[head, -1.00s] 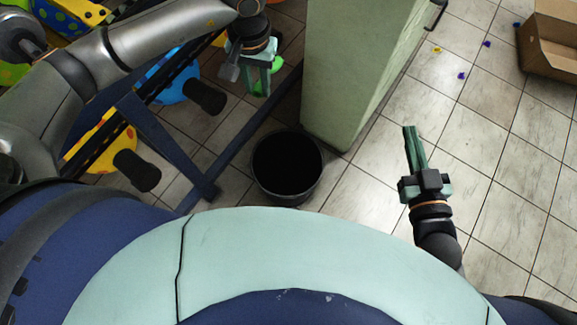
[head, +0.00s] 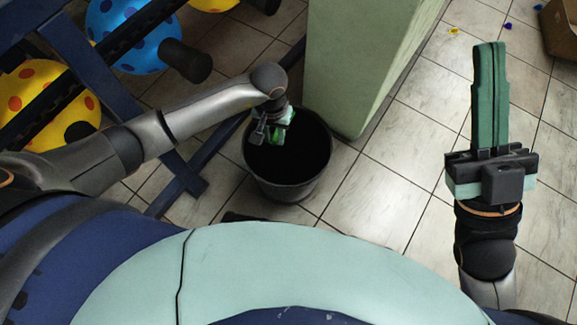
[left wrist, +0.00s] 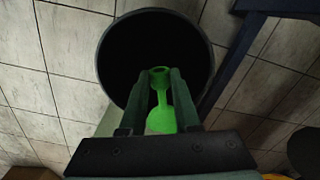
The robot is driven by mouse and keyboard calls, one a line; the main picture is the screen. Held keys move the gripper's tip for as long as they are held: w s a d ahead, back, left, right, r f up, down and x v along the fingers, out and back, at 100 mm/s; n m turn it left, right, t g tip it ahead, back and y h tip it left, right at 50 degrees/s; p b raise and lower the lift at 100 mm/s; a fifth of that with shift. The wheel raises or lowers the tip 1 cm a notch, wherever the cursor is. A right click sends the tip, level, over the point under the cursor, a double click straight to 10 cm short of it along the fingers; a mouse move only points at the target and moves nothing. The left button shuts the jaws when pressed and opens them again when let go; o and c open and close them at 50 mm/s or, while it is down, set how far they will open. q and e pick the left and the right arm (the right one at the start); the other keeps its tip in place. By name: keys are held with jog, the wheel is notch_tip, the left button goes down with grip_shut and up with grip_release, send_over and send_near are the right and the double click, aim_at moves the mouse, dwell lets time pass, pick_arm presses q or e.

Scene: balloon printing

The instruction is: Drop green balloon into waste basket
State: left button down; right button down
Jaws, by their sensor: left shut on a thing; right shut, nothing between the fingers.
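The green balloon (left wrist: 161,117) is small and limp, and hangs between the fingers of my left gripper (left wrist: 159,80). In the head view, my left gripper (head: 280,122) is shut on it, with a bit of bright green (head: 288,116) showing beside the fingers. The waste basket (head: 287,190) is a dark round bin standing on the floor, and its opening looks black inside. The left gripper is over the left back part of the opening. In the left wrist view the basket (left wrist: 205,50) lies beyond the fingertips. My right gripper (head: 490,65) is shut and empty, off to the right.
A green pillar (head: 345,70) stands right behind the basket. A dark blue rack (head: 180,180) with polka-dotted balloons, one blue (head: 130,35) and one yellow (head: 50,105), is at left. A cardboard box (head: 562,28) is at far right.

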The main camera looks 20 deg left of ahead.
pick_arm(q)
notch_tip(320, 180, down, 6)
jog(key=b, duration=0.4)
jog(key=shift+r, duration=0.1)
jog(key=c, duration=0.6)
grip_release()
jog(key=shift+o, duration=0.2)
notch_tip(320, 180, up, 12)
jog(key=p, duration=0.5)
jog(key=shift+r, duration=0.25)
